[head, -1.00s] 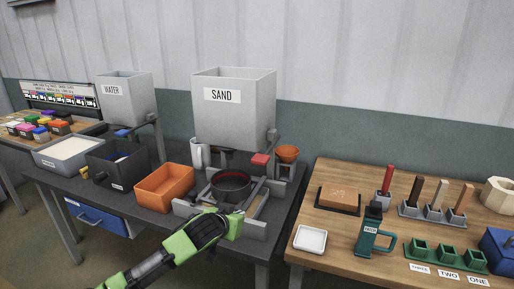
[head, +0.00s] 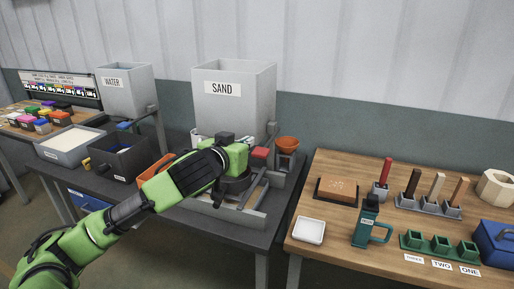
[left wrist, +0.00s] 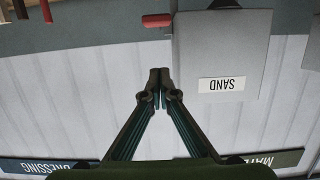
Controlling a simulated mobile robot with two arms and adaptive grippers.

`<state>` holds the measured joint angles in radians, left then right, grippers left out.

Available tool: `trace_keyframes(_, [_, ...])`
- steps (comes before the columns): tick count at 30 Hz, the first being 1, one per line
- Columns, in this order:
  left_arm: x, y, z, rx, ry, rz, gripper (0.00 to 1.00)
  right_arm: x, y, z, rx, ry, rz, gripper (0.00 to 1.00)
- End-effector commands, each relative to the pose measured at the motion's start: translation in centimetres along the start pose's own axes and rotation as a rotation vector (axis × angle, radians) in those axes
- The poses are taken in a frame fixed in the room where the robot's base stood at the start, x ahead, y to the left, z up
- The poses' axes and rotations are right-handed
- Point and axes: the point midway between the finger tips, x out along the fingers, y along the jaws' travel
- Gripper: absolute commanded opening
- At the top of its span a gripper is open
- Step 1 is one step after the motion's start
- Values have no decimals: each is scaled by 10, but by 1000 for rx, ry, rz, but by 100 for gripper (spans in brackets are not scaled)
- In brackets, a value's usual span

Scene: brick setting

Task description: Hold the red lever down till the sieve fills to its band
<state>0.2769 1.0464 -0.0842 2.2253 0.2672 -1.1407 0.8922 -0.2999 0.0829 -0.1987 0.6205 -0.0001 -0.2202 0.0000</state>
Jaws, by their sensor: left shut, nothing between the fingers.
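The grey sand hopper (head: 232,105) stands at the back of the dark table; it also shows upside down in the left wrist view (left wrist: 222,55). The red lever (head: 260,153) sticks out at its lower right, and it shows at the top of the left wrist view (left wrist: 157,20). My left gripper (left wrist: 160,82) is shut and empty, with its fingertips together. In the head view its green wrist is just left of the lever; I see no contact. The dark round sieve (head: 237,186) stands under the hopper, mostly hidden by my arm, so its fill level and band cannot be seen.
An orange funnel (head: 287,143) stands right of the lever. An orange bin (head: 150,172) is partly behind my arm. The water hopper (head: 127,92) is at the left.

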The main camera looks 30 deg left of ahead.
Motion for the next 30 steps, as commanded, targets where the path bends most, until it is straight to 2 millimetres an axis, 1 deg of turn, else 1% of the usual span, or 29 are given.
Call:
trace_keyframes(1, [9, -1, -4, -2, -1, -3, 0, -7, 0, -1, 0, 0, 0, 40])
trace_keyframes(3, [22, 0, -4, -3, -2, -2, 0, -12, 0, -1, 0, 0, 0, 40])
trace_keyframes(9, [60, 0, -4, 0, -1, -2, 0, -26, -1, -2, 1, 0, -2, 40])
trace_keyframes(13, [81, 0, -3, 0, -1, -2, 0, -32, -3, -4, 1, 0, -4, 40])
trace_keyframes(15, [84, 0, 13, 3, -8, -1, 0, -35, -4, -4, 2, 0, -6, 40])
trace_keyframes(21, [88, 0, 34, 3, -3, -1, 0, -40, -4, -4, 1, 1, -6, 40])
trace_keyframes(24, [89, 0, 38, 3, -2, -1, 0, -40, -4, -4, 1, 1, -6, 40])
trace_keyframes(30, [90, 0, 39, 3, 0, -1, 0, -40, -4, -4, 1, 1, -6, 40])
